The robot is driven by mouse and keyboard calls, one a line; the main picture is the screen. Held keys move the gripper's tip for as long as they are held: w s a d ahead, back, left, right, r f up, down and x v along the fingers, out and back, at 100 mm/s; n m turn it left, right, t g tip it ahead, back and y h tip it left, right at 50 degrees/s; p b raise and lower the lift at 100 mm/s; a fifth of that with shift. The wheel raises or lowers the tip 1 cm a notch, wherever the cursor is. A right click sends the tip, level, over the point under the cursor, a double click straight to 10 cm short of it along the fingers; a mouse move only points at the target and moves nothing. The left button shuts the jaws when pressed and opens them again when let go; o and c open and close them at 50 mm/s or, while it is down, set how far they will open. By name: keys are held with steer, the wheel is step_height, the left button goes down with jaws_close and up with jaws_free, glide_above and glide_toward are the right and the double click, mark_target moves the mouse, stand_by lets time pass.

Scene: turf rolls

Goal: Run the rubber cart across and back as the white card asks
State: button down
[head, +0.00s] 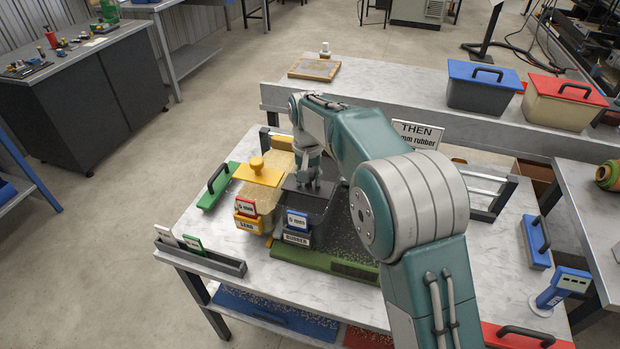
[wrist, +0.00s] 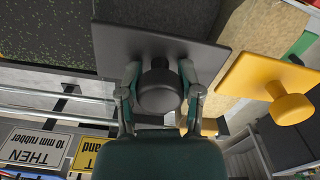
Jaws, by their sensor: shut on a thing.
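The dark grey rubber cart (head: 318,207) stands on the turf (head: 330,262), with a RUBBER label and a blue tag that seems to read 5 mm. My gripper (head: 309,172) is over it. In the wrist view my gripper (wrist: 160,88) is shut on the cart's round black knob (wrist: 160,92), one finger on each side. The white card (head: 420,134) is partly behind my arm; in the wrist view the white card (wrist: 34,148) is upside down and reads THEN 10 mm rubber. The yellow sand cart (head: 258,175) stands just left, with a red tag.
A grey holder (head: 200,252) with white and green tags is at the front left. A green handled lid (head: 214,188) lies left of the sand cart. Blue-lidded (head: 484,90) and red-lidded (head: 563,102) bins stand at the back. A yellow card (wrist: 90,153) is beside the white one.

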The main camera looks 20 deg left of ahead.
steer(key=shift+c, duration=1.9)
jaws_free()
steer(key=shift+a, duration=0.25)
steer(key=shift+o, duration=0.6)
steer(key=shift+a, duration=0.1)
steer(key=shift+a+f, duration=0.1)
steer(key=shift+a, duration=0.1)
steer(key=shift+d, duration=0.1)
steer(key=shift+d+r, duration=0.2)
steer(key=shift+r, duration=0.2)
steer(key=r, duration=1)
steer(key=shift+w+a+r, duration=0.1)
steer(key=shift+a, duration=0.25)
steer(key=shift+d+r, duration=0.1)
steer(key=shift+r, duration=0.35)
